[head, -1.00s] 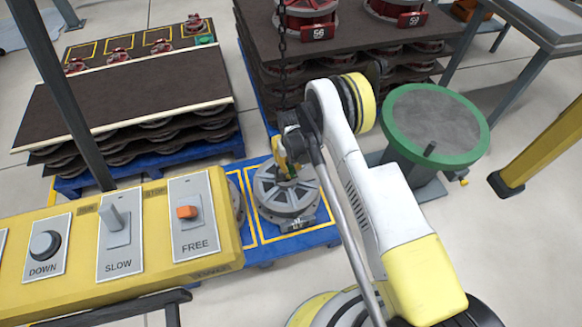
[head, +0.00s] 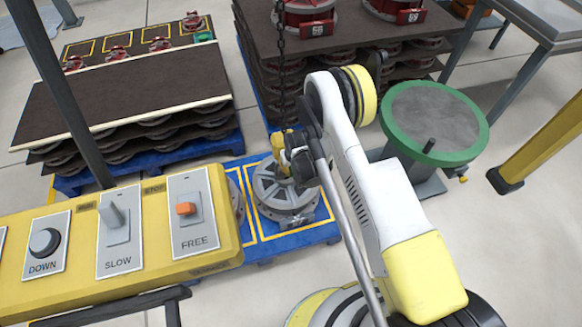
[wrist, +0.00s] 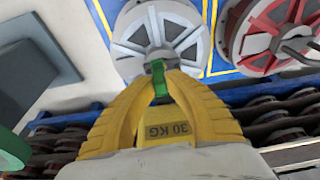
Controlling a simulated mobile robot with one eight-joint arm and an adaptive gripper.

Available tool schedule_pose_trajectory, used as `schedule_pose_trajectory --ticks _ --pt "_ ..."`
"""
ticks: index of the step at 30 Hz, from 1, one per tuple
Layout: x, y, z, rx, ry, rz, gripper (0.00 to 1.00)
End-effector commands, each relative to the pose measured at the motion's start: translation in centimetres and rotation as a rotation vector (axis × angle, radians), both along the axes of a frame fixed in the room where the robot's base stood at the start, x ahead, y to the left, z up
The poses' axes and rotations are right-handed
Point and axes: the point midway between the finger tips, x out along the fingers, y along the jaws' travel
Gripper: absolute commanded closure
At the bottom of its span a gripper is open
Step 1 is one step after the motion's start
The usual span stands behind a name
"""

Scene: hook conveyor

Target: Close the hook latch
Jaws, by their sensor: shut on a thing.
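My gripper (wrist: 158,66) has its two yellow ridged fingers closed together on a small green piece, which looks like the hook latch (wrist: 160,84). A yellow block marked "30 KG" (wrist: 168,130), apparently the hook's body, shows between the fingers. The hook itself is mostly hidden, so the latch's angle cannot be told. In the head view my gripper (head: 282,142) is small and partly covered by my arm. It is over a grey spoked reel (head: 275,200), which also shows beyond the fingertips in the wrist view (wrist: 150,45).
A chain (head: 282,70) hangs behind my gripper. The reel is on a blue pallet (head: 250,245) with yellow outlines. A yellow control panel (head: 120,275) stands front left. A green-rimmed round stand (head: 465,150) is right of my arm. Stacked reels fill the back.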

Motion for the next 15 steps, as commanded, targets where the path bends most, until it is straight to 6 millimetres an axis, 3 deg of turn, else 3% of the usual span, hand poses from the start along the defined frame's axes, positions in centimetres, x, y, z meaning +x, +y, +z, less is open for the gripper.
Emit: schedule_pose_trajectory --ticks 2,3,4,15 --pt "-0.02 0.0 -0.05 0.0 0.001 0.0 1.0" --pt "-0.03 -0.01 -0.05 -0.001 0.002 0.0 0.73" --pt "-0.02 0.0 -0.05 -0.001 0.002 0.0 0.64" --pt "-0.09 -0.03 0.38 -0.001 0.002 0.0 0.62"
